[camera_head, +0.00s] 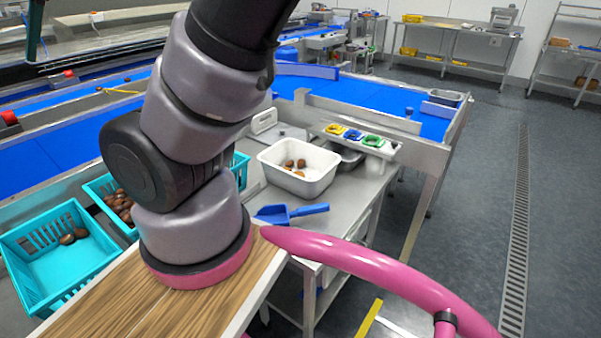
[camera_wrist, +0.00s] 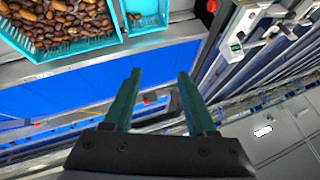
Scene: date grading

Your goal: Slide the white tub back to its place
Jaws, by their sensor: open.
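The white tub (camera_head: 325,171) stands on the steel table (camera_head: 345,200) in the head view, with a few brown dates inside. It sits upright, right of my arm and behind the blue scoop. My gripper (camera_wrist: 160,85) shows in the wrist view with its two green fingers apart and nothing between them. It is away from the tub, over a blue conveyor belt (camera_wrist: 100,85). The tub is not in the wrist view, and the gripper is not in the head view.
A blue scoop (camera_head: 275,214) lies just in front of the tub. A scale-like device (camera_head: 277,132) and a rack with coloured items (camera_head: 350,134) stand behind it. A turquoise crate (camera_head: 25,285) holds dates at left. My pink rail crosses the foreground.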

